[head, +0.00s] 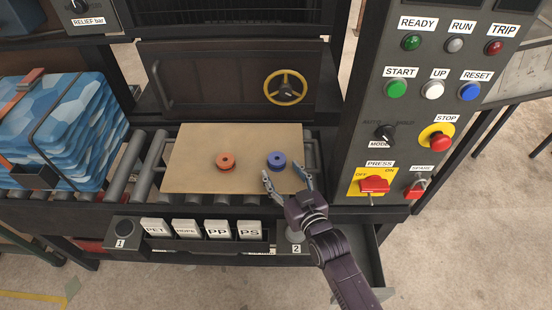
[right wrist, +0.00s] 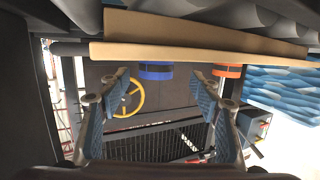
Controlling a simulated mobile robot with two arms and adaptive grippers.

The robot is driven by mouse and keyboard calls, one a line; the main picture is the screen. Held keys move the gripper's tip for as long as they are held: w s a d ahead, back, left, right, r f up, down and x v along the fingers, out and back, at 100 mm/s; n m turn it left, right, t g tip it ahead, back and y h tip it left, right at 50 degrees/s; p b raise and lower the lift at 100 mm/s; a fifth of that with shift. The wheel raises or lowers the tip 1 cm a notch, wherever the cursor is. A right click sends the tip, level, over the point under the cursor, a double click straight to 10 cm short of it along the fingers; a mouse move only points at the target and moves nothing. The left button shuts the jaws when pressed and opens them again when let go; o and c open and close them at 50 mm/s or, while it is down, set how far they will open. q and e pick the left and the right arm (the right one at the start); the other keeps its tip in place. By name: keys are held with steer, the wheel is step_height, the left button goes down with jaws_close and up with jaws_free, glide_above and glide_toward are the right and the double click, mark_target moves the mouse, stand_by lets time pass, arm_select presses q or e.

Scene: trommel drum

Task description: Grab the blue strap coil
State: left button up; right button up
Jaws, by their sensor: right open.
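The blue strap coil (head: 276,160) lies on the right part of a tan board (head: 190,180) on the roller bed. My right gripper (head: 287,180) is open and empty, just on the near side of the coil, fingers pointing toward it. In the right wrist view, which looks upside down, the blue coil (right wrist: 155,71) shows beyond and between the two spread fingertips (right wrist: 160,82). I cannot tell whether the fingers touch the board. My left gripper is in neither view.
An orange coil (head: 226,161) lies left of the blue one. A blue-patterned bale (head: 70,125) stands at the left. A door with a yellow handwheel (head: 286,87) is behind the board. A control panel (head: 425,110) rises at the right. Labelled blocks (head: 187,228) sit in front.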

mark_target(280, 166)
steer(key=shift+x, duration=0.95)
steer(key=x, duration=0.3)
steer(key=shift+w+d+f, duration=0.1)
steer(key=shift+w+d, duration=0.15)
steer(key=shift+w+a, duration=0.15)
steer(key=shift+w, duration=0.1)
steer(key=shift+w+f, duration=0.1)
steer(key=shift+w, duration=0.05)
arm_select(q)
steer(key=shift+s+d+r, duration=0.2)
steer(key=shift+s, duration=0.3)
arm_select(e)
steer(key=c, duration=1.3)
